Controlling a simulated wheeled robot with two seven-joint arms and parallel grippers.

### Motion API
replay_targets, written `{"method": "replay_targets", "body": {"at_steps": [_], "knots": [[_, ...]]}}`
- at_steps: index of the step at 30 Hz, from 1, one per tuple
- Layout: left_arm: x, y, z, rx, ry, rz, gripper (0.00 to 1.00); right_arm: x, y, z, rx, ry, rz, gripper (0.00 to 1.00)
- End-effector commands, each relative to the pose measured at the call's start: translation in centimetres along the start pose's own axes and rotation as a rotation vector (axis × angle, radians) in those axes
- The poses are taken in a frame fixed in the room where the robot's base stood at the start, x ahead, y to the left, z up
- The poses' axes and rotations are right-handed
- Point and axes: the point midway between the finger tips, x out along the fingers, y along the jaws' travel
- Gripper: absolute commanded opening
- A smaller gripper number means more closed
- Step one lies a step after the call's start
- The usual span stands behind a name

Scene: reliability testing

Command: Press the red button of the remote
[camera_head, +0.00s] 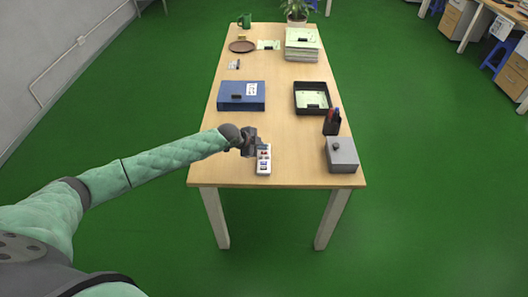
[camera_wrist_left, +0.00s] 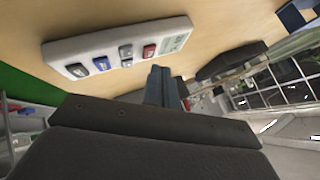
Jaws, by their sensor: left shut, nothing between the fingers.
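The white remote (camera_head: 263,168) lies on the table near its front edge. My left gripper (camera_head: 253,146) is at the remote's upper left side in the head view. Its fingers (camera_wrist_left: 163,85) are shut and empty, with the tips close to the red button by the label; I cannot tell whether they touch. My right gripper is not in view.
A grey box (camera_head: 341,155) and a dark pen holder (camera_head: 332,122) stand right of the remote on the table (camera_head: 225,172). A blue binder (camera_head: 229,98) and a black tray (camera_head: 298,104) lie farther back. The front left of the table is clear.

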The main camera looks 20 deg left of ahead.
Motion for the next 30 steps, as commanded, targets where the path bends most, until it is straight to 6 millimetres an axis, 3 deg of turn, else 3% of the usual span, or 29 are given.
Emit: {"method": "replay_targets", "body": {"at_steps": [10, 30], "knots": [[-0.2, -0.2, -0.2, 0.000, 0.000, 0.000, 0.00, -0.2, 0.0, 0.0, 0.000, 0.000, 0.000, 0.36], [-3.5, -2.6, -2.5, 0.000, 0.000, 0.000, 0.00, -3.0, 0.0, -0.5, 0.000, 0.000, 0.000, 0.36]]}}
